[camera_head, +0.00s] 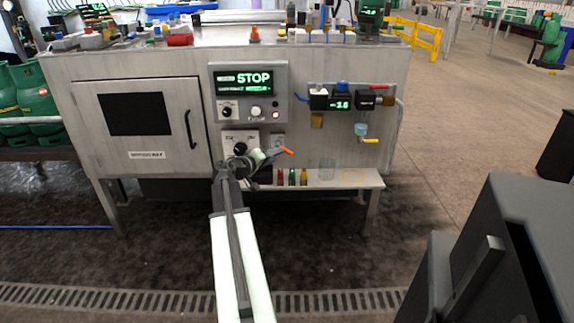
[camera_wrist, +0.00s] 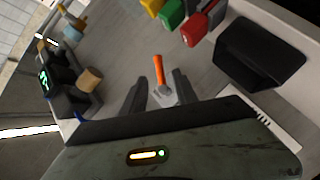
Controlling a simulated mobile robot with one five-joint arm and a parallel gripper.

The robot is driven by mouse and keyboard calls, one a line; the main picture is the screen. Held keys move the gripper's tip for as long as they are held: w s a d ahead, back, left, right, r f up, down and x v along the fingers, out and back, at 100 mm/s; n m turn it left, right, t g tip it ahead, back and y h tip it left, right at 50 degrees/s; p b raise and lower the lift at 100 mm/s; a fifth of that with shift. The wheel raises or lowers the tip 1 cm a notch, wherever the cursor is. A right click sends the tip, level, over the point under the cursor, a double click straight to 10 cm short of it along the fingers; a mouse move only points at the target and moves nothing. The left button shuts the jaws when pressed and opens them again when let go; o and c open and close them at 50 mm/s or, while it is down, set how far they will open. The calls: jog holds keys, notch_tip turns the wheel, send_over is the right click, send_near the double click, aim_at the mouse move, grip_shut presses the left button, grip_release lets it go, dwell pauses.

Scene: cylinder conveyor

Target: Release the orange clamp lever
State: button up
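The orange clamp lever (camera_head: 286,150) sticks out at the front of the grey machine, just right of my gripper (camera_head: 262,157). In the wrist view the lever (camera_wrist: 158,72) is a short orange handle on a grey metal base. My gripper (camera_wrist: 159,84) has its two dark fingers apart, one on each side of that base, with the orange handle reaching past the tips. I cannot tell whether the fingers touch it. In the head view my gripper and arm hide part of the lever's mount.
A panel (camera_head: 244,83) reads STOP above. A gauge block (camera_head: 340,102) with a red lever and a yellow-handled valve (camera_head: 370,141) is to the right.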

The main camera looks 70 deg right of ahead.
aim_at(286, 151)
jog(key=b+x, duration=0.1)
jog(key=x, duration=0.6)
jog(key=shift+d, duration=0.35)
jog(key=shift+s, duration=0.1)
grip_shut()
